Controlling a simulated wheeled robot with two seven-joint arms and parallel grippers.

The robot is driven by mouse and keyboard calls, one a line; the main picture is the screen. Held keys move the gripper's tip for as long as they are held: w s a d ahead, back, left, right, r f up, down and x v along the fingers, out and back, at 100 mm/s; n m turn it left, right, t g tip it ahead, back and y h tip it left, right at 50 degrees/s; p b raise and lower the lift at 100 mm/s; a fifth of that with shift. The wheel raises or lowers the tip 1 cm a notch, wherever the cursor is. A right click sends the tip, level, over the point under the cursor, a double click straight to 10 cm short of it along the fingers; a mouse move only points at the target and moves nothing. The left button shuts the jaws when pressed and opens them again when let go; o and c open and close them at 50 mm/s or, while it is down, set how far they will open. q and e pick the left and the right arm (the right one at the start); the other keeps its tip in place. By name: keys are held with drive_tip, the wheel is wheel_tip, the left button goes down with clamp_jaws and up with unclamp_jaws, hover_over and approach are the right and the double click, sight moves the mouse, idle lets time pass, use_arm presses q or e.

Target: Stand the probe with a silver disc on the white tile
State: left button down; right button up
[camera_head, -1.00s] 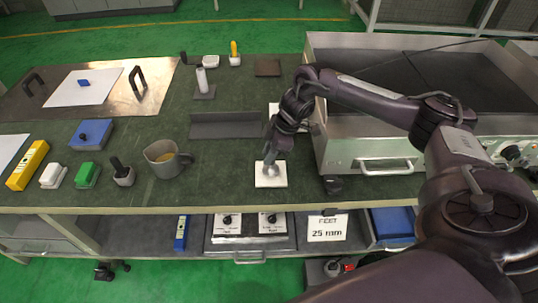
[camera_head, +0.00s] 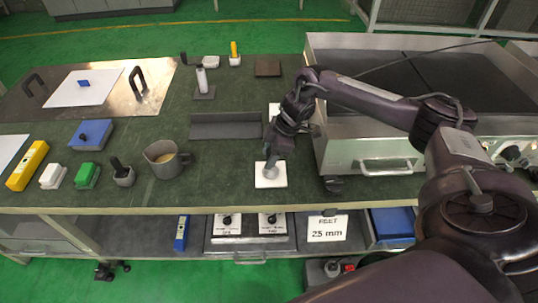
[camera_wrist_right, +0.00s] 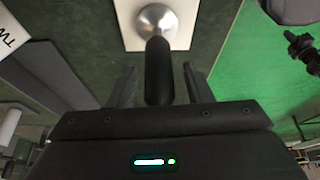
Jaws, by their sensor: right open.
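The probe with a silver disc (camera_wrist_right: 157,20) stands on the white tile (camera_wrist_right: 128,18), disc down, in the right wrist view. Its black handle (camera_wrist_right: 159,72) points back towards my right gripper (camera_wrist_right: 157,85). The gripper is open, with one finger on each side of the handle and a visible gap on both sides. In the head view the tile (camera_head: 270,183) lies near the bench's front edge, with the silver disc (camera_head: 270,171) on it, partly covered by my right gripper (camera_head: 267,158). My left gripper is not in view.
A steel hotplate unit (camera_head: 350,150) stands just right of the tile. A grey jug (camera_head: 163,165), a dark-handled probe (camera_head: 122,172) and green (camera_head: 87,175) and white blocks (camera_head: 53,175) stand to the left. A dark tray (camera_head: 225,126) lies behind. Bench between jug and tile is clear.

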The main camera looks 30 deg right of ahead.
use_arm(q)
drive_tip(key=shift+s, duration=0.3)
use_arm(e)
drive_tip(key=v, duration=1.1)
drive_tip(key=shift+r, duration=0.25)
drive_tip(key=shift+d, duration=0.1)
